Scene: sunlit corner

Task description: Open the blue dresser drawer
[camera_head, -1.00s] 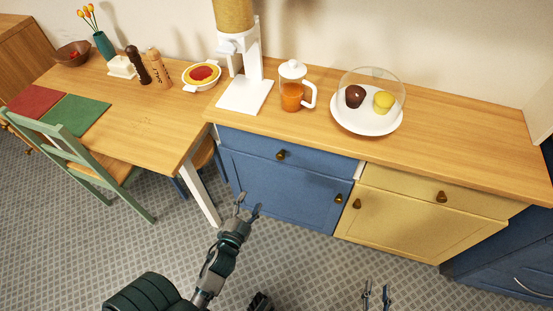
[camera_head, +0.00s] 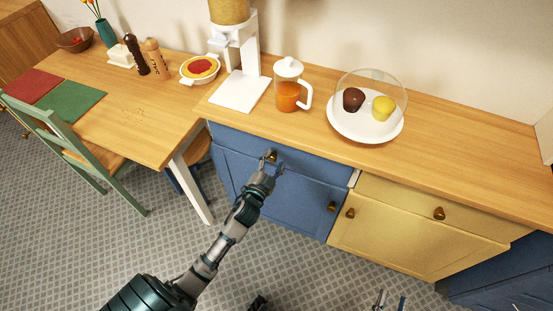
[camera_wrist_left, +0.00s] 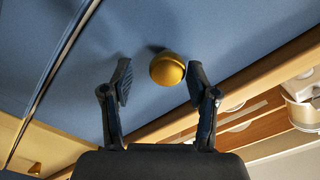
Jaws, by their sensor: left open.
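The blue dresser (camera_head: 235,140) stands under the wooden counter, with a drawer at the top and a door below. The drawer looks shut. Its round brass knob (camera_head: 271,156) shows just beyond my left gripper (camera_head: 271,166). In the left wrist view the knob (camera_wrist_left: 167,69) sits between the two spread fingertips of my left gripper (camera_wrist_left: 158,82), closer to the right finger. The fingers are open around the knob and do not grip it; whether one touches it I cannot tell. My right gripper (camera_head: 390,299) is at the bottom edge, only its fingertips showing, apart from everything.
A brass knob (camera_head: 332,206) sits on the blue door, and a yellow cabinet (camera_head: 400,225) stands to the right. The counter (camera_head: 460,140) holds a white dispenser (camera_head: 240,88), a pitcher (camera_head: 287,95) and a domed plate (camera_head: 350,128). A table leg (camera_head: 193,187) stands to the left.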

